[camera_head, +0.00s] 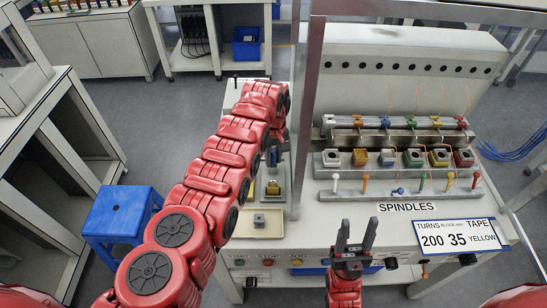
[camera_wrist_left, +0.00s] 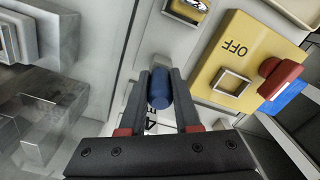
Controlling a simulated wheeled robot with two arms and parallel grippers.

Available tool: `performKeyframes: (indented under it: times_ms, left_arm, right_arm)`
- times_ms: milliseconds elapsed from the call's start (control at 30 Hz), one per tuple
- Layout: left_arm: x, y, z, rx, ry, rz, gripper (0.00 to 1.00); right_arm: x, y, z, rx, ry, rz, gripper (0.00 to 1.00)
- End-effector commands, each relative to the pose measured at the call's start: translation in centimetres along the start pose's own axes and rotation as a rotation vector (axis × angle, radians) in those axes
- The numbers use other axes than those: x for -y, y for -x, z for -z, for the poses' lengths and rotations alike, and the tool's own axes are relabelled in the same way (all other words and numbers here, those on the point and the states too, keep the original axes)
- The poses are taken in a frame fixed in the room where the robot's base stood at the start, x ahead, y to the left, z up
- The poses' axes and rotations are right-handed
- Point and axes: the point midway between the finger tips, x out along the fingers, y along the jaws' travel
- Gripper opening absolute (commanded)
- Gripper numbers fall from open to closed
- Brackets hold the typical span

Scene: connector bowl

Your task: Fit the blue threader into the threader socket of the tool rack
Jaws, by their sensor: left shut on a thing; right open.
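My left gripper (camera_head: 272,155) is above the left part of the bench in the head view, small and partly hidden by its own arm. In the left wrist view, its fingers (camera_wrist_left: 160,92) are shut on a blue cylinder, the blue threader (camera_wrist_left: 160,88). A grey rack bar (camera_head: 350,195) with several upright coloured pegs runs along the bench, right of this gripper. A small blue piece (camera_head: 398,191) sits low among the pegs. I cannot tell which opening is the threader socket. My right gripper (camera_head: 355,236) is open and empty in front of the bench, left of the number sign.
A row of coloured blocks (camera_head: 413,158) stands behind the rack, with a tall grey post (camera_head: 308,110) to its left. A small tray (camera_head: 261,219) lies near the bench front.

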Motion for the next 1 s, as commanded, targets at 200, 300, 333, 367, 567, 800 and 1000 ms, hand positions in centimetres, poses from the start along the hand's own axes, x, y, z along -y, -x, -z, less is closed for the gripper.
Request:
performKeyframes:
  times_ms: [200,300,333,367,567,800,1000]
  left_arm:
    - [-0.01,-0.40,0.00,0.000,0.000,0.000,0.00]
    - [-0.01,-0.55,0.00,0.000,0.000,0.000,0.00]
    - [-0.01,-0.60,0.00,0.000,0.000,0.000,0.00]
    - [-0.01,-0.64,0.00,0.000,0.000,0.000,0.00]
    - [0.00,-0.56,-0.01,0.000,0.000,0.000,0.65]
    - [0.00,-0.56,-0.01,0.000,0.000,0.000,0.66]
    - [-0.06,0.02,0.08,-0.002,0.000,-0.002,0.66]
  right_arm:
    - [0.02,0.39,-0.07,0.000,0.000,0.000,0.49]
    - [0.02,0.52,-0.09,0.000,0.000,0.000,0.49]
    - [0.03,0.57,-0.09,0.000,0.000,0.000,0.49]
    - [0.03,0.61,-0.10,0.000,0.000,0.000,0.49]
    - [0.02,0.52,-0.08,0.000,0.000,0.000,0.49]
    - [0.03,0.51,-0.09,0.000,0.000,0.000,0.49]
    - [0.03,0.53,-0.09,0.000,0.000,0.000,0.49]
